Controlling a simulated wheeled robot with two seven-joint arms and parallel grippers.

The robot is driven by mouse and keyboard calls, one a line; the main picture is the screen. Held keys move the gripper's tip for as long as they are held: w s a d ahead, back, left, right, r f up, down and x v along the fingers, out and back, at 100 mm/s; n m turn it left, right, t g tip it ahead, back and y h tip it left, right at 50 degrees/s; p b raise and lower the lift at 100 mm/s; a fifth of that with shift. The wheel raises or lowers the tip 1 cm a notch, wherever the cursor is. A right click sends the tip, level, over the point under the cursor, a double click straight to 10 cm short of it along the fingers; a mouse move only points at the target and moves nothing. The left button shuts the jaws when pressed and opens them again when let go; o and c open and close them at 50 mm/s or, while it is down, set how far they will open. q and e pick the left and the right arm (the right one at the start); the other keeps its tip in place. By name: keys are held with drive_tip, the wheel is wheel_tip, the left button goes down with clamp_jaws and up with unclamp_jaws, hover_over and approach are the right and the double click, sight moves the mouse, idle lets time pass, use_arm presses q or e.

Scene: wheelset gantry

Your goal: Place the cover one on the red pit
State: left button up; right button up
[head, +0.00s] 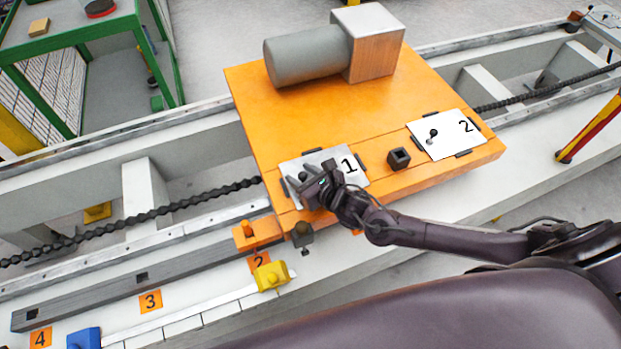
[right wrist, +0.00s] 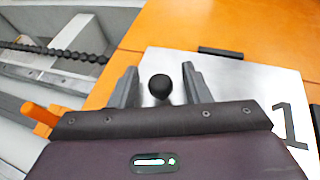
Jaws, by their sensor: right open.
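Cover one (head: 353,178) is a silvery plate marked "1", lying flat on the front left part of the orange platform (head: 290,118). Its black ball knob (right wrist: 160,87) shows in the right wrist view. My right gripper (head: 300,183) is over the cover, open. In the right wrist view its fingers (right wrist: 160,72) stand on either side of the knob, with a gap visible on each side. The arm and gripper hide part of the cover. I cannot make out a red pit. My left gripper is not in view.
A white cover marked "2" (head: 447,134) with a black knob lies at the right. A small black square socket (head: 399,158) stands between the covers. A grey cylinder with a metal block (head: 375,50) sits at the back. A yellow block (head: 271,276) is in front.

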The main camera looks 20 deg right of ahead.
drive_tip(key=v, duration=1.2)
drive_tip(key=shift+p, duration=0.3)
drive_tip(key=shift+f, duration=0.1)
